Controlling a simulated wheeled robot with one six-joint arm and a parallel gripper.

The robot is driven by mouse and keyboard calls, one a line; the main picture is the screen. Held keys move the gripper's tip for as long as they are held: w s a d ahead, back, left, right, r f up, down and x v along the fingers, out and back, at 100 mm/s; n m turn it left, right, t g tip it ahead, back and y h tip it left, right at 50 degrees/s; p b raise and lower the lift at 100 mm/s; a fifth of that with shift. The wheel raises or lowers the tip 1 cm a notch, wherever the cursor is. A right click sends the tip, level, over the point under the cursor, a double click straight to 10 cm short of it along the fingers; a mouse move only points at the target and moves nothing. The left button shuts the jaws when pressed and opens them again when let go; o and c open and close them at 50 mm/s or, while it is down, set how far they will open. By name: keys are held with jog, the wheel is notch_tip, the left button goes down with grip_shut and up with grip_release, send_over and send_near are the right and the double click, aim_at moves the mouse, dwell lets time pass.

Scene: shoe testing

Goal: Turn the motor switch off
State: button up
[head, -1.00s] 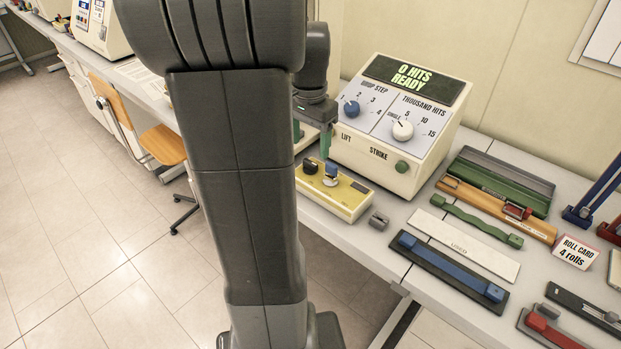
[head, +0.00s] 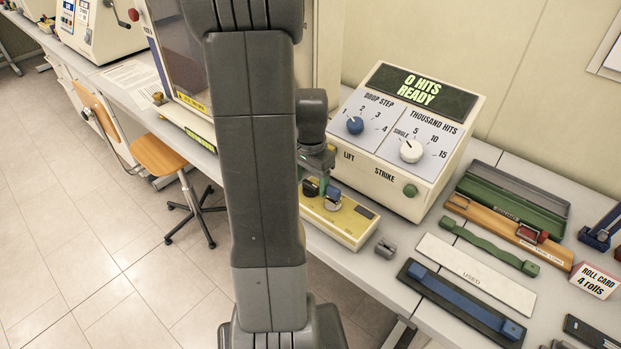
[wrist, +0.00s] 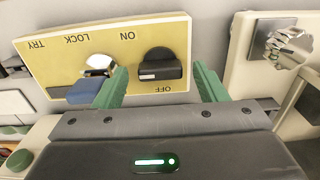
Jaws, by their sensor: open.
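The yellow switch box (head: 350,222) stands at the table's front edge, below the cream tester. In the wrist view its yellow face (wrist: 48,62) reads upside down, with ON, OFF, LOCK and TRY. A black knob (wrist: 160,65) sits between ON and OFF, with a pale mark at its left end. The black knob also shows in the head view (head: 310,188). My gripper (wrist: 160,74) is open, with one green finger on each side of the black knob. I cannot tell whether the fingers touch it. In the head view my gripper (head: 319,182) is partly hidden.
A small grey block (head: 385,249) lies right of the box. Strips and trays fill the table's right.

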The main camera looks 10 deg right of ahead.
jog(key=c, duration=1)
jog(key=shift+n, duration=0.4)
jog(key=n+b, duration=0.1)
jog(key=n, duration=0.3)
jog(key=n+b, duration=0.1)
jog(key=n, duration=0.3)
jog(key=shift+n, duration=0.3)
jog(key=n, duration=0.4)
jog(key=shift+b, duration=0.4)
jog(key=shift+n, duration=2.2)
